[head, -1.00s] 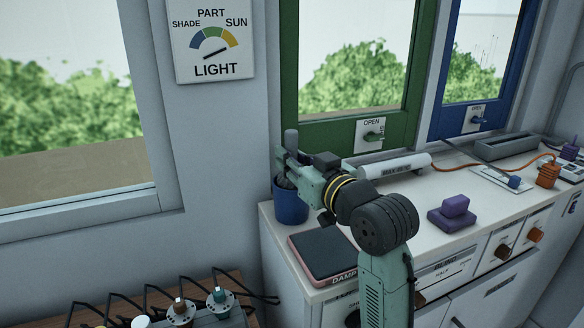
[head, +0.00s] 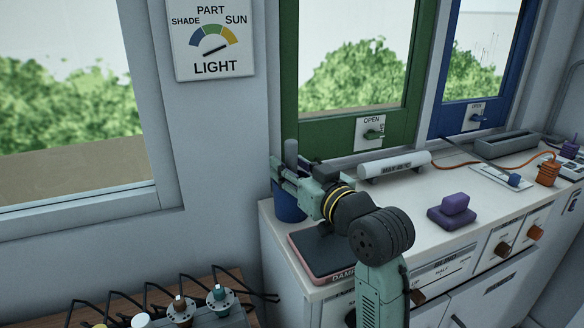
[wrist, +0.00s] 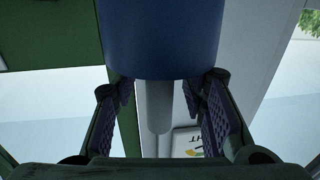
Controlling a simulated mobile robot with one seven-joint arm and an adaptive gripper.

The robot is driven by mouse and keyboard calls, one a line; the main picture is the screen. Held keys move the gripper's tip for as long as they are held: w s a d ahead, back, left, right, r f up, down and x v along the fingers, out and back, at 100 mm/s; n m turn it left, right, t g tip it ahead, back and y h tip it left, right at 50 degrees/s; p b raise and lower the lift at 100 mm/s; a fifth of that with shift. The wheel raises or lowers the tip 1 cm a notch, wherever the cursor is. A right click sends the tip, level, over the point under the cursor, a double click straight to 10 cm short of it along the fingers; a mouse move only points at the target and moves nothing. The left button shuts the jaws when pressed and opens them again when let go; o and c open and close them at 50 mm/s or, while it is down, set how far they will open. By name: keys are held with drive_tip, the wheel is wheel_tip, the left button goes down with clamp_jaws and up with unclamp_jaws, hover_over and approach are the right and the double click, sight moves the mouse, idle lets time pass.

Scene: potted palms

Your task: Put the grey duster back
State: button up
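The grey duster (head: 291,152) stands upright in the blue cup (head: 289,207) at the left end of the white counter, with its handle above the rim; its lower part is hidden in the cup. My gripper (head: 284,168) is at the handle, just above the cup rim. In the wrist view, which appears upside down, the grey handle (wrist: 158,105) runs between my two ribbed fingers. A gap shows on both sides of it, so my gripper is open around it. The blue cup (wrist: 162,35) fills the top middle of that view.
A dark pad marked DAMP (head: 330,252) lies on the counter (head: 400,200) below my arm. A purple block (head: 453,211), a white cylinder (head: 393,167) and an orange plug (head: 548,172) are farther right. The green window frame (head: 345,133) is close behind.

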drive_tip(key=shift+r, duration=0.25)
drive_tip(key=shift+s+d+f, duration=0.1)
drive_tip(key=shift+s+d, duration=0.1)
drive_tip(key=shift+s, duration=0.05)
drive_tip(key=b+v, duration=0.2)
drive_tip(key=v, duration=0.9)
drive_tip(key=shift+s+d+b, duration=0.15)
drive_tip(key=shift+s+b, duration=0.05)
drive_tip(key=shift+b, duration=0.1)
